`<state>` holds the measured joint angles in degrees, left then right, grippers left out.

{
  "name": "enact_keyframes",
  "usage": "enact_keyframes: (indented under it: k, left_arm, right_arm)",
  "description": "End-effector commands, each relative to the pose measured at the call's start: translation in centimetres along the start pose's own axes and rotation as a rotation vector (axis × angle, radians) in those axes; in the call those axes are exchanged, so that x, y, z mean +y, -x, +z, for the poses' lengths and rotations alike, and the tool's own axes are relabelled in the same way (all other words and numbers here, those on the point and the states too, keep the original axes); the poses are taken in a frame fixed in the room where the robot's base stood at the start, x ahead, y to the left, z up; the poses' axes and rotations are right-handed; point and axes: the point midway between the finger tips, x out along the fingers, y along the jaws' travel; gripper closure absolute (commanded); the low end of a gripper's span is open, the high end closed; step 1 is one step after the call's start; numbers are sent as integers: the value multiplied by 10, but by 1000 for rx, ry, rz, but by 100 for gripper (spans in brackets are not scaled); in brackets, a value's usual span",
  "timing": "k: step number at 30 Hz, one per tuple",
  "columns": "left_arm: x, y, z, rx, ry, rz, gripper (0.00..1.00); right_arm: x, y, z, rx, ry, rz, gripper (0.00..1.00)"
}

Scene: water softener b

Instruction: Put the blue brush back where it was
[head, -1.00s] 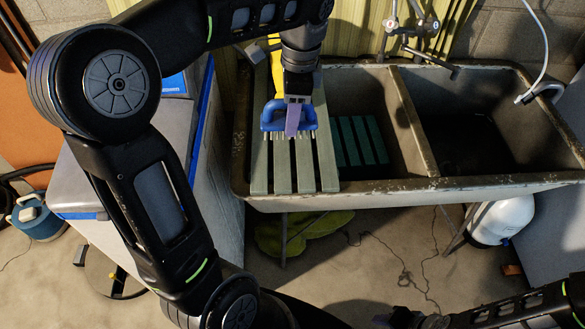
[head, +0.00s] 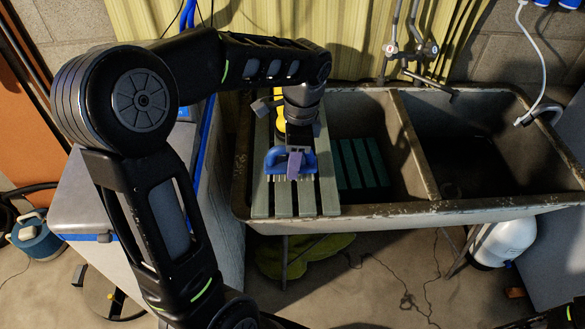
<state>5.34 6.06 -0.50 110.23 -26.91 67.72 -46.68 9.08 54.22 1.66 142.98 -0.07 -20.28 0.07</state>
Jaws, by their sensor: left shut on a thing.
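The blue brush (head: 275,160) is at the slatted grey-green board (head: 305,200) that lies across the left end of the double sink. My left gripper (head: 294,165) comes down from above and is shut on the brush's blue handle. The brush's underside is hidden, so I cannot tell whether it touches the slats. A yellow object (head: 280,122) sits behind the gripper on the board, partly hidden by my arm. My right gripper is not in view.
The concrete double sink (head: 450,209) has a left basin holding a dark green slatted piece (head: 360,163) and an empty-looking right basin. Taps (head: 410,50) stand behind it. A white cabinet (head: 90,190) is at the left, and a white tank (head: 505,243) is below right.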

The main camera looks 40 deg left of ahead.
Motion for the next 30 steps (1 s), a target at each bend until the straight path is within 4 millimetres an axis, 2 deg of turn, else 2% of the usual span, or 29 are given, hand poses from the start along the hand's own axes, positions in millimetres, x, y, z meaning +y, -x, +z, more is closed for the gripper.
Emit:
enact_keyframes:
  k: [9,21,22,30]
  left_arm:
    - [1,-35,-3,-2,-1,3,100]
    - [0,-41,-4,0,-1,1,100]
    - [0,-41,-4,0,-1,1,54]
    - [0,-40,-4,0,0,1,33]
  right_arm:
    - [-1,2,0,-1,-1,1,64]
    - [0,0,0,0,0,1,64]
    - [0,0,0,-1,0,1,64]
    - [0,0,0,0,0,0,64]
